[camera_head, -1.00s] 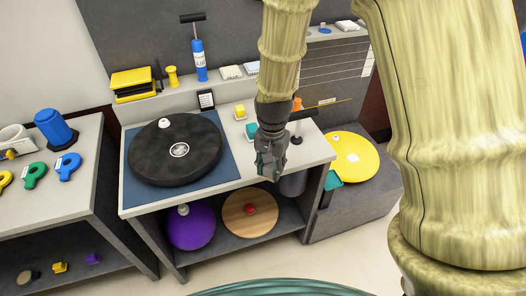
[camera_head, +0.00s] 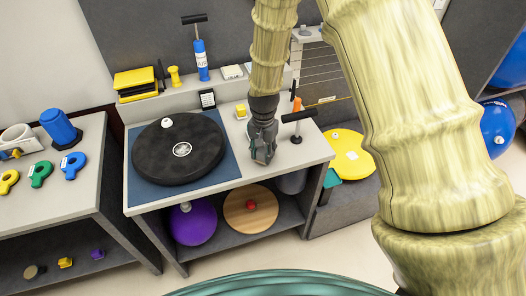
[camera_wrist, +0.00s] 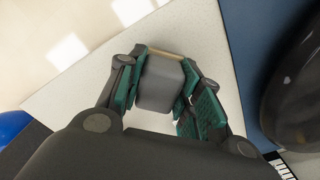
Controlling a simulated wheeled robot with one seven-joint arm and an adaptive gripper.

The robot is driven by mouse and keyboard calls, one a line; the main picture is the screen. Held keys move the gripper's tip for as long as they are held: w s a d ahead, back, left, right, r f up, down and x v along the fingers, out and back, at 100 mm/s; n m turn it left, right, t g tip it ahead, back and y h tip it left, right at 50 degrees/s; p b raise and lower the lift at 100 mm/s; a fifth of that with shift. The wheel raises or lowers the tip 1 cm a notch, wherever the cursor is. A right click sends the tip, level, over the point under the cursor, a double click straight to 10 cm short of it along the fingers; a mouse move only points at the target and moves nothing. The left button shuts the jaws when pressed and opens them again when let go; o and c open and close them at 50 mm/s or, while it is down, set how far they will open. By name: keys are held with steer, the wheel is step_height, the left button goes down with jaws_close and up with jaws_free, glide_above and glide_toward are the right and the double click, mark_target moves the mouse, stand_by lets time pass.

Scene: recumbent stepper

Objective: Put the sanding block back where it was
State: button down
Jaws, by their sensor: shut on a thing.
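My gripper (camera_head: 263,150) is above the right part of the light workbench top (camera_head: 222,192), to the right of the black round disc. In the wrist view, its teal-padded fingers (camera_wrist: 160,95) are shut on a grey block with a thin tan edge (camera_wrist: 160,82), which I take to be the sanding block. The block appears to be over the bench top, near its front edge. I cannot tell whether it touches the surface. In the head view the block is hard to tell from the dark fingers.
The black disc (camera_head: 178,150) lies on a blue mat (camera_head: 228,172). A black T-handled tool (camera_head: 298,122) stands right of my gripper. A small yellow block (camera_head: 241,111) is behind it. A purple ball (camera_head: 193,224) and wooden disc (camera_head: 250,210) are on the shelf below.

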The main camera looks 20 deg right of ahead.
mark_target(263, 150)
steer(key=shift+f, duration=0.3)
steer(key=shift+f, duration=0.1)
steer(key=c, duration=1)
jaws_free()
steer(key=shift+r+b, duration=1.2)
steer(key=shift+r, duration=4.9)
